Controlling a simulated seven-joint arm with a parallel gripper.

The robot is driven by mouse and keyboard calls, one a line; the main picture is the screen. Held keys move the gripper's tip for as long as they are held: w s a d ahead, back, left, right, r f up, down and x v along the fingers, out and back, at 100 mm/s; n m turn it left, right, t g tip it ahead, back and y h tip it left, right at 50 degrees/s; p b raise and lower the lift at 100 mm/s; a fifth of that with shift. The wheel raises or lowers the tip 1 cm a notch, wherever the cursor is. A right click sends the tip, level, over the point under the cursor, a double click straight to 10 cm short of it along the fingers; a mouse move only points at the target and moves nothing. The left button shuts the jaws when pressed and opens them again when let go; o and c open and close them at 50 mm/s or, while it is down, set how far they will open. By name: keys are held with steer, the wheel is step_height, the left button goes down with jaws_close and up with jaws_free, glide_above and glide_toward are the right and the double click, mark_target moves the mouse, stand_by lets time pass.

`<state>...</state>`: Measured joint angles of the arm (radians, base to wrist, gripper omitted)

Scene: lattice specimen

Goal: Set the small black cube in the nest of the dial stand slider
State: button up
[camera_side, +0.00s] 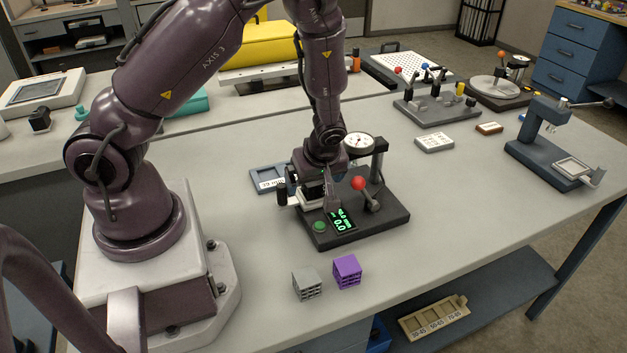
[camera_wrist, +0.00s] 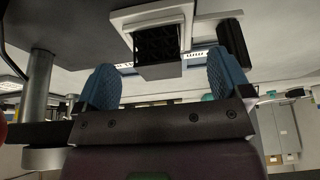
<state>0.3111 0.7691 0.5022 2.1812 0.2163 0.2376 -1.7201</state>
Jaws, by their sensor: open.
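The small black lattice cube (camera_wrist: 158,48) shows in the wrist view, against the white slider nest (camera_wrist: 150,17) of the dial stand. It looks set in the nest, but I cannot tell if it is fully seated. My gripper (camera_wrist: 164,78) is open, its blue-padded fingers spread on either side of the cube with gaps showing. In the side view my gripper (camera_side: 320,200) is low over the slider (camera_side: 311,198) and mostly hides the cube. The dial stand (camera_side: 372,227) has a dark base, a dial gauge (camera_side: 359,144) and a red-knobbed lever (camera_side: 359,183).
A grey lattice cube (camera_side: 307,285) and a purple one (camera_side: 347,271) sit in front of the stand. A blue-grey tray (camera_side: 266,178) lies behind it on the left. A blue press (camera_side: 548,150) stands at the right. The bench between the stand and press is clear.

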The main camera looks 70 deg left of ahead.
mark_target(317, 186)
steer(key=shift+v, duration=1.8)
steer(key=shift+d, duration=0.1)
steer(key=v, duration=1.3)
steer(key=shift+f, duration=0.1)
